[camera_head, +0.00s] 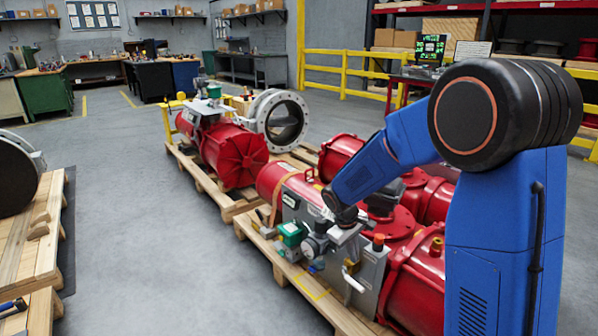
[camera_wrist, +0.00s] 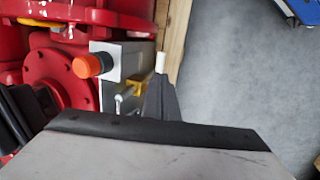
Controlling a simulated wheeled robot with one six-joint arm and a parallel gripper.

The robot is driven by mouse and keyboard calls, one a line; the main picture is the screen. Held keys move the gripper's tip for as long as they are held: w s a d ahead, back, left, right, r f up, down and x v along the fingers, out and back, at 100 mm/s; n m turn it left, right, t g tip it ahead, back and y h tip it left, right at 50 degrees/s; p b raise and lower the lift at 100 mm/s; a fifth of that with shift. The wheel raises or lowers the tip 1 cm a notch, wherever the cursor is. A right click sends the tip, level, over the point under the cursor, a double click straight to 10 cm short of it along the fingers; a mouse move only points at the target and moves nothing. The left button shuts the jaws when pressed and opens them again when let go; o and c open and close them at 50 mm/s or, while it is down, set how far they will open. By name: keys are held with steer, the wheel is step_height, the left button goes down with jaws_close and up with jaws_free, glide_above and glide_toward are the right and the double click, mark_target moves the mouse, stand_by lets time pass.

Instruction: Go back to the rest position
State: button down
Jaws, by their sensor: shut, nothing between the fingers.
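The valve actuator (camera_head: 300,190) is a red cylinder assembly with a grey control panel (camera_head: 372,275), lying on a wooden pallet. An orange-capped knob (camera_head: 378,243) tops the panel; it also shows in the wrist view (camera_wrist: 88,65). A pale lever (camera_head: 352,280) sits on the panel's front. My gripper (camera_head: 345,215) is over the panel, partly hidden among its fittings in the head view. In the wrist view my gripper's dark fingers (camera_wrist: 160,92) are together, close beside the panel. A pale tip (camera_wrist: 161,62) shows just past them; I cannot tell whether they touch.
Another red actuator with a grey flanged ring (camera_head: 278,120) stands behind on a pallet (camera_head: 215,190). Wooden pallets (camera_head: 28,240) stand at left. Yellow railing (camera_head: 345,70) runs behind. The grey floor (camera_head: 140,210) between the pallets is clear.

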steer(key=s+d+r+m+t+y, duration=0.1)
steer(key=s+d+r+m+t, duration=0.3)
steer(key=s+r, duration=1.1)
steer(key=s+d+r+m+y, duration=0.1)
steer(key=s+r+m+y, duration=0.1)
steer(key=s, duration=1.7)
steer(key=shift+d+r+m, duration=0.2)
steer(key=shift+d+m, duration=0.1)
steer(key=shift+d, duration=0.05)
steer(key=c, duration=2.4)
jaws_free()
steer(key=shift+s, duration=0.1)
steer(key=shift+c, duration=0.2)
